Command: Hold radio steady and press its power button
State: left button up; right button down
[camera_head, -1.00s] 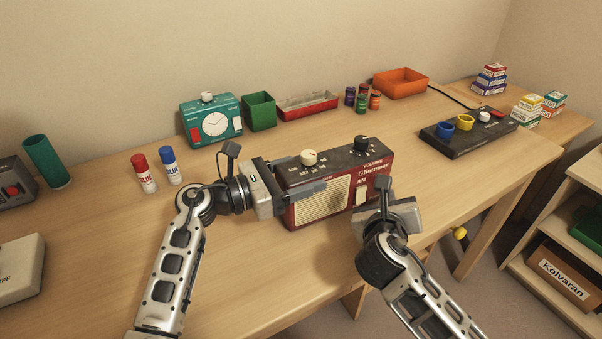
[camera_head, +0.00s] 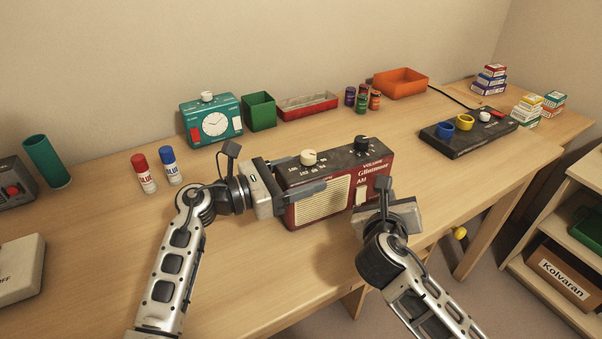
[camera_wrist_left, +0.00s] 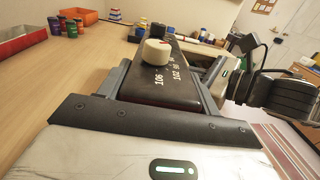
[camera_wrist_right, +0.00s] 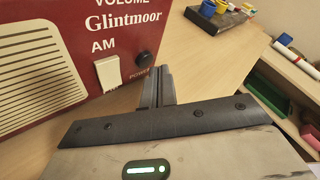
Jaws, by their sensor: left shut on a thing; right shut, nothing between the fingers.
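The radio (camera_head: 325,195) stands on the desk, with a dark red front, cream speaker grille, black top and two top knobs. My left gripper (camera_head: 306,175) is shut across the radio's left end, one finger on the front and one behind; the left wrist view shows the fingers along both sides of its top (camera_wrist_left: 165,88). In the right wrist view, a round black button (camera_wrist_right: 145,60) marked POWER sits right of a cream AM switch (camera_wrist_right: 108,72). My right gripper (camera_wrist_right: 160,78) is shut and empty, its tips just right of and below the button. Contact cannot be told.
Glue sticks (camera_head: 145,175) stand left of my left gripper. A black panel with coloured rings (camera_head: 470,138) lies at right. The desk's front edge is beneath my right arm.

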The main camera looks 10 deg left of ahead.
jog(key=shift+w+a, duration=0.1)
jog(key=shift+w, duration=0.05)
dwell(0.4)
jog(key=shift+w+a, duration=0.15)
jog(key=shift+w, duration=0.1)
dwell(0.4)
jog(key=shift+s+d, duration=0.2)
jog(key=shift+s, duration=0.2)
dwell(0.3)
jog(key=shift+s+d, duration=0.55)
jog(key=shift+s, duration=0.3)
jog(key=shift+s+d, duration=0.55)
jog(key=shift+s, duration=0.3)
jog(key=shift+s+d, duration=0.55)
jog(key=shift+s, duration=0.3)
pick_arm(q)
jog(key=o, duration=1.7)
